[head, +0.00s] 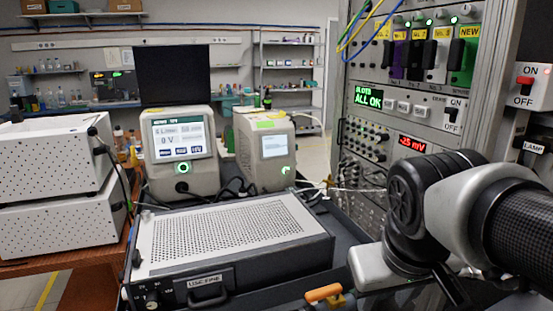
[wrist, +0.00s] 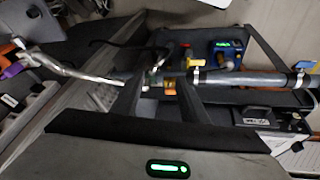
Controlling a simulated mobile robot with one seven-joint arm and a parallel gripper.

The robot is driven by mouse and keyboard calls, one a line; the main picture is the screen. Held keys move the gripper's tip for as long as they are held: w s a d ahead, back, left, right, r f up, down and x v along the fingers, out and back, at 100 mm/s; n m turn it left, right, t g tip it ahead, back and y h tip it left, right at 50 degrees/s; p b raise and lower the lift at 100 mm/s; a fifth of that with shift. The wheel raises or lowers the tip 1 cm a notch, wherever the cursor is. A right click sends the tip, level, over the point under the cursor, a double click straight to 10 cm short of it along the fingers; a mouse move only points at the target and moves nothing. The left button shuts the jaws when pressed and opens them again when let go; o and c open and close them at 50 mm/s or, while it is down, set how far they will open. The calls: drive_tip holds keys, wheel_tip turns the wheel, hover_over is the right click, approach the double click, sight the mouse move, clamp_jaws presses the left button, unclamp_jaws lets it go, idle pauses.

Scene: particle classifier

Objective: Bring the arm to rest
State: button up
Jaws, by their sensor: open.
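My arm (head: 440,215) reaches in from the right of the head view, bent at a dark joint, in front of the instrument rack. The fingers of my gripper cannot be made out clearly there. In the wrist view my gripper (wrist: 160,95) shows two dark fingers spread apart, with nothing seen held between them. A grey pipe (wrist: 245,79) with clamps and small valve handles runs across the view behind the fingers. I cannot tell how far the pipe is from them.
A rack (head: 420,80) with switches and a green "ALL OK" display stands close to my arm. A perforated box (head: 225,235) lies in front of two pump-like units (head: 180,150). White boxes (head: 50,190) are stacked at left. An orange handle (head: 323,292) is at the bottom.

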wheel_tip(320, 180, up, 24)
drive_tip(key=s+a+m+t+y+p, duration=0.1)
drive_tip(key=s+a+p, duration=0.1)
drive_tip(key=p, duration=2.2)
drive_tip(key=shift+s+a+r+p, duration=0.15)
drive_tip(key=shift+s+a+p, duration=0.1)
drive_tip(key=shift+s+p, duration=0.1)
